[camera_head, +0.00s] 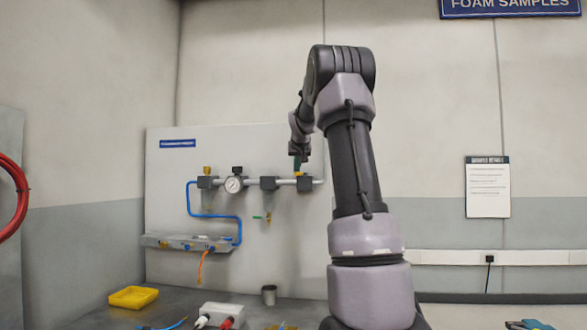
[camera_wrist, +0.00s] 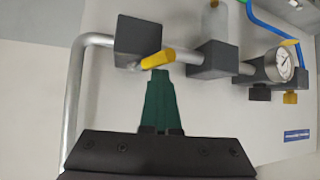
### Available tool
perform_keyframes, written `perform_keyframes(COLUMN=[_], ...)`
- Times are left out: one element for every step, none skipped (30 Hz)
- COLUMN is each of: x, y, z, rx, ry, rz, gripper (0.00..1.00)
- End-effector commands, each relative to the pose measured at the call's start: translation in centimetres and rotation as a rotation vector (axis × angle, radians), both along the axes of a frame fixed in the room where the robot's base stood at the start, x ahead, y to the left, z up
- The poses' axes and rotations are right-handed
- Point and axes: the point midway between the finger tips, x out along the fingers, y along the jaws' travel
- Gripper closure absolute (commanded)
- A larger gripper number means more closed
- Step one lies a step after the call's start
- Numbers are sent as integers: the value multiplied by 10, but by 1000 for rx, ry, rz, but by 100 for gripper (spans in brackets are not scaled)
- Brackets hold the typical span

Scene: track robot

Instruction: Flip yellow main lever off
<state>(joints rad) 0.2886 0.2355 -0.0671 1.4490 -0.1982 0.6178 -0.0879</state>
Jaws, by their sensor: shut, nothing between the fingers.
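The yellow lever (camera_wrist: 158,59) sits on a dark valve block (camera_wrist: 138,42) at one end of the grey pipe, seen in the wrist view. My gripper (camera_wrist: 160,76) has its green fingers together, with nothing between them. Their tips are right beside the lever's middle; I cannot tell whether they touch it. In the head view my gripper (camera_head: 299,168) is in front of the right-hand valve block (camera_head: 304,184) and hides part of it. Only a little yellow shows there.
The pipe also carries a middle block (camera_head: 269,183), a round gauge (camera_head: 234,185) and a left block with a yellow top (camera_head: 207,170). A yellow tray (camera_head: 133,297) lies on the bench.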

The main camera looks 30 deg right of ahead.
Motion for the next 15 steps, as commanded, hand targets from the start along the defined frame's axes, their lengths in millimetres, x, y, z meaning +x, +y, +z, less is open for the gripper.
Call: perform_keyframes(x=[-1, -1, -1, -1, -1, -1, -1, -1, -1, -2, -3, -4, -5, -6, -7], y=[-1, -1, -1, -1, -1, -1, -1, -1, 0, 0, 1, 2, 3, 4, 5], z=[-1, -1, -1, -1, -1, -1, 0, 0, 0, 0, 0, 0, 0, -1, 0], rx=[-1, 0, 0, 0, 0, 0, 0, 0, 0, 0, -1, 0, 0, 0, 0], ry=[1, 1, 1, 1, 1, 1, 1, 1, 1, 1, 1, 1, 1, 2, 1], rz=[-2, -1, -1, -1, -1, -1, -1, -1, -1, -1, 0, 1, 1, 1, 1], gripper=[100, 100, 100, 100, 100, 100, 100, 100, 100, 100, 100, 100, 100, 100, 100])
